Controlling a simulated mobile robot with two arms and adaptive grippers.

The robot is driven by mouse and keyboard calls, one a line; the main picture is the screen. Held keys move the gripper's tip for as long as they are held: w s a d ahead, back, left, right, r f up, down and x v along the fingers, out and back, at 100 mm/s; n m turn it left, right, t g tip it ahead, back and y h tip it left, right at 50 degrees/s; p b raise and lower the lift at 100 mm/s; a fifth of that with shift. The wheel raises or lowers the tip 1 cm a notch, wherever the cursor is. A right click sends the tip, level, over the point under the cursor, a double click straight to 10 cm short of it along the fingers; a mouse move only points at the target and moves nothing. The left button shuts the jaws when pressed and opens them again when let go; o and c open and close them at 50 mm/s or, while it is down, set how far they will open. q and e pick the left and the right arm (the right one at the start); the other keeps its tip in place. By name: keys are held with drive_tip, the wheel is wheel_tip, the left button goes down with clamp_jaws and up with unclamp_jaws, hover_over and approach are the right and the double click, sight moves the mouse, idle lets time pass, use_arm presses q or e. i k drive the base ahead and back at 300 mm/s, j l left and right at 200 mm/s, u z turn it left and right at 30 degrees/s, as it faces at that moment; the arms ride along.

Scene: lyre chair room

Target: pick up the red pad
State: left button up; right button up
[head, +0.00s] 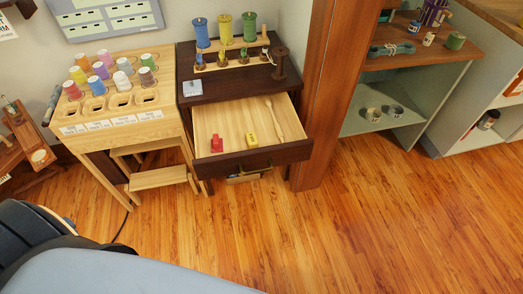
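A small red object (217,143), which looks like the red pad, lies in the left front part of an open drawer (268,147). A yellow block (251,140) lies to its right, apart from it. A long pale wooden tool (274,118) lies further right in the same drawer. The drawer is pulled out of a dark brown cabinet (236,79) and has pale wood inside. Neither of my grippers shows in the head view.
Left of the cabinet stands a pale wooden rack (122,131) with several thread cones. A stool (158,179) is under it. Spools stand on the cabinet top. A tall wooden panel (320,100) is close on the drawer's right. The floor (340,225) in front is clear.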

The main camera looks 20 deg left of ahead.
sight(217, 144)
drive_tip(key=u, duration=1.1)
